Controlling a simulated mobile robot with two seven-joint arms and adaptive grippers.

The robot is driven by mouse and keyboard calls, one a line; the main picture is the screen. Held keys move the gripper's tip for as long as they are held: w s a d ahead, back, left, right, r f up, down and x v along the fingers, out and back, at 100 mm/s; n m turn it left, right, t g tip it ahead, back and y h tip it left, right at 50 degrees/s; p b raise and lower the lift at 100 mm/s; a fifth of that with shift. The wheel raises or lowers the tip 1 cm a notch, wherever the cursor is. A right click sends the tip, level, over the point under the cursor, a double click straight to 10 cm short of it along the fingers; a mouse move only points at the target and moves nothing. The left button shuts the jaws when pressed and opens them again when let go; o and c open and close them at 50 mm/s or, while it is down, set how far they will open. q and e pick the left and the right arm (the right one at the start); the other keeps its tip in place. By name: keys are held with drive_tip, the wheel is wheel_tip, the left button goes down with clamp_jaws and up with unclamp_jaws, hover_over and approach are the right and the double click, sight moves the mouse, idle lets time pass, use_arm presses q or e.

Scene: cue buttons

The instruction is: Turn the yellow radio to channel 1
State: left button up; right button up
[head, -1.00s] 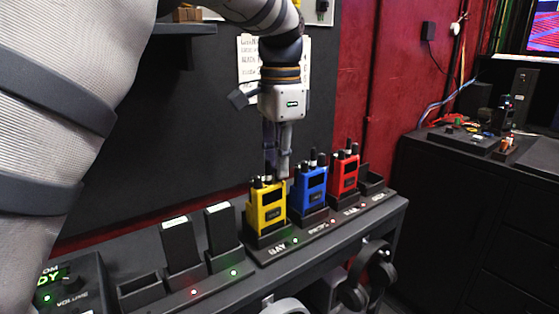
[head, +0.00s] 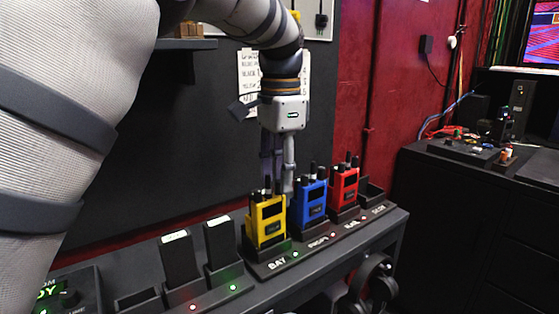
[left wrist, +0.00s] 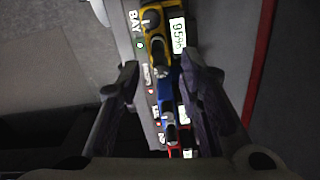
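The yellow radio (head: 266,222) stands upright in its dock slot marked BAY, left of the blue radio (head: 308,205) and the red radio (head: 343,188). It has a dark front panel and dark knobs on top. My left gripper (head: 278,184) points down just above and behind the yellow and blue radios. In the left wrist view its two fingers (left wrist: 160,80) are apart with nothing held. There the yellow radio (left wrist: 158,45) lies at the top, beyond the fingertips, showing a round dark knob and a lit display. The knob's setting is unreadable. My right gripper is out of view.
The radio dock (head: 270,268) sits on a dark shelf along the wall, with an empty slot at its right end. Two black units (head: 180,262) stand in slots to the left. Headphones (head: 372,280) hang below the shelf. A dark cabinet (head: 450,215) stands at right.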

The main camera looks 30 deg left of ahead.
sight(278, 182)
use_arm(q)
wheel_tip(278, 182, up, 12)
drive_tip(key=shift+f, duration=0.2)
drive_tip(key=shift+s+d, duration=0.1)
